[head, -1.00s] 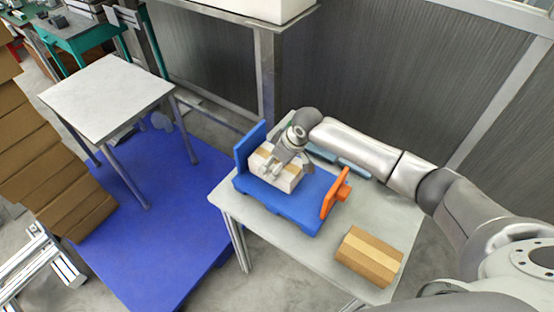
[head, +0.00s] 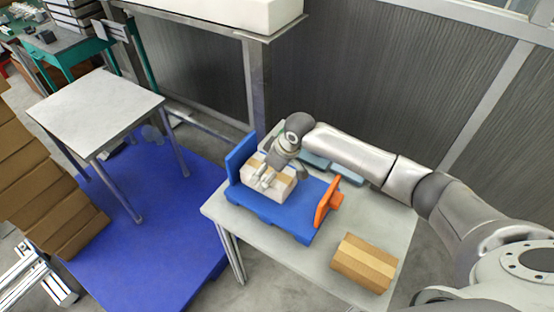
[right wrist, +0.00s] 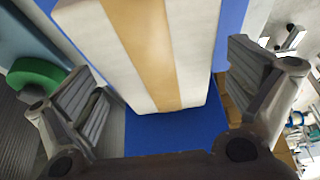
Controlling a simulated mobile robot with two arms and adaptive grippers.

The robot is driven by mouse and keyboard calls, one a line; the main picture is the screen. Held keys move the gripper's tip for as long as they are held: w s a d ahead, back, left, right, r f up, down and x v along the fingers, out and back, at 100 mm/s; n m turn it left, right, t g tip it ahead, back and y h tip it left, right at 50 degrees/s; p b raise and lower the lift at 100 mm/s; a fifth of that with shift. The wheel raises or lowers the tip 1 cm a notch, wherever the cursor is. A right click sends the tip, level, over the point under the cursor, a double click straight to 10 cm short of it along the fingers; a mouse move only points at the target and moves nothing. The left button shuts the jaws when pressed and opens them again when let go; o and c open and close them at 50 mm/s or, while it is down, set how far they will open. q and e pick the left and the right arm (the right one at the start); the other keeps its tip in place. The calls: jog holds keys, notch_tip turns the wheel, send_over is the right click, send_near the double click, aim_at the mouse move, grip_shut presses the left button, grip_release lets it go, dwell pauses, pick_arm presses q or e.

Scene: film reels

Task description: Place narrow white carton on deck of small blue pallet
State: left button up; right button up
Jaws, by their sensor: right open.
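The narrow white carton (head: 280,187) has a tan tape band and rests on the deck of the small blue pallet (head: 290,217), close to the pallet's upright blue end board. In the right wrist view the carton (right wrist: 190,50) stands between the spread fingers, with blue deck (right wrist: 175,133) showing past it. My right gripper (head: 269,178) is at the carton from above. It is open, with a gap visible beside the carton on at least one side in the right wrist view (right wrist: 165,95). My left gripper is not in view.
An orange end piece (head: 328,202) stands at the pallet's right end. A brown carton (head: 363,262) lies on the grey table (head: 225,208) at the front right. A white-topped table (head: 95,100) stands on a large blue platform (head: 150,240) at left, beside stacked brown boxes (head: 40,190).

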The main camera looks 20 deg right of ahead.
jog(key=b+v, duration=0.1)
jog(key=v, duration=0.9)
jog(key=shift+s+r, duration=0.2)
jog(key=shift+r, duration=0.1)
